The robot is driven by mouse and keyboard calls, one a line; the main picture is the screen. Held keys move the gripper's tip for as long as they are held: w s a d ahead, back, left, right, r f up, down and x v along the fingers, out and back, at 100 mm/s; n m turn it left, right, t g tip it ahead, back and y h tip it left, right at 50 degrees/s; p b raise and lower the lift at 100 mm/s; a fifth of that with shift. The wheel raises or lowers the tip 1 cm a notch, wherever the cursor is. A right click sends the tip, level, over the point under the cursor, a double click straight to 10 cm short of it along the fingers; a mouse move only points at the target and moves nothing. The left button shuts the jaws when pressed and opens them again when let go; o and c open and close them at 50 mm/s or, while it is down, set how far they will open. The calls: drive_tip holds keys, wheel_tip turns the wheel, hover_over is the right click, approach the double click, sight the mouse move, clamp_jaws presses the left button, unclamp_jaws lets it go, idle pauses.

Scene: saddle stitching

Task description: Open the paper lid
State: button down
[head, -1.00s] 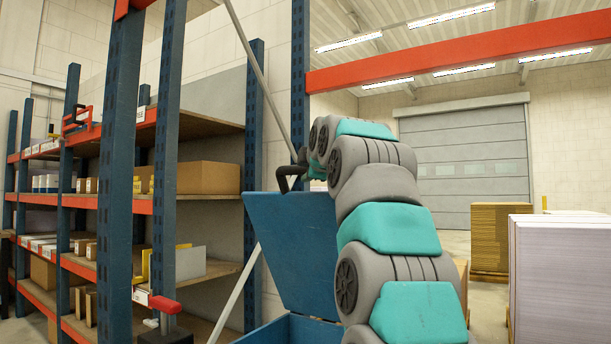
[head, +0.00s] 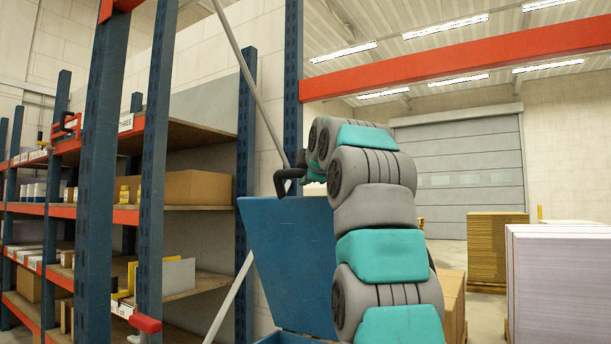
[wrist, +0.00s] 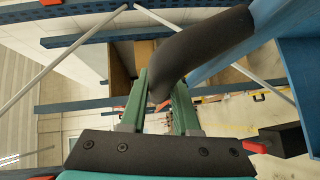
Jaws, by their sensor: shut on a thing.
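The blue lid (head: 290,262) stands raised and tilted in the head view, above the blue box (head: 290,338) at the bottom edge. A black curved handle (head: 284,180) is at the lid's top edge; it also shows in the wrist view (wrist: 215,38), running from the upper right down between the fingers. My gripper (head: 306,176) is at the handle, mostly hidden by my own arm. In the wrist view its two green fingers (wrist: 162,92) are shut around the handle's end. Most of the box is out of view.
Blue-and-orange shelving (head: 152,170) with cartons stands at the left, its posts close to the lid. Stacks of brown board (head: 492,250) and white paper (head: 565,285) stand at the right. A grey roller door (head: 458,165) is at the back.

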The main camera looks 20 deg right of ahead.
drive_tip(key=shift+d, duration=0.1)
idle(0.3)
drive_tip(key=c, duration=0.7)
unclamp_jaws()
drive_tip(key=shift+o, duration=0.2)
drive_tip(key=s+r+b, duration=0.1)
drive_tip(key=s+b, duration=0.1)
drive_tip(key=s, duration=0.5)
drive_tip(key=shift+s+a, duration=0.3)
drive_tip(key=shift+a, duration=0.15)
drive_tip(key=shift+b, duration=0.3)
drive_tip(key=shift+c, duration=0.3)
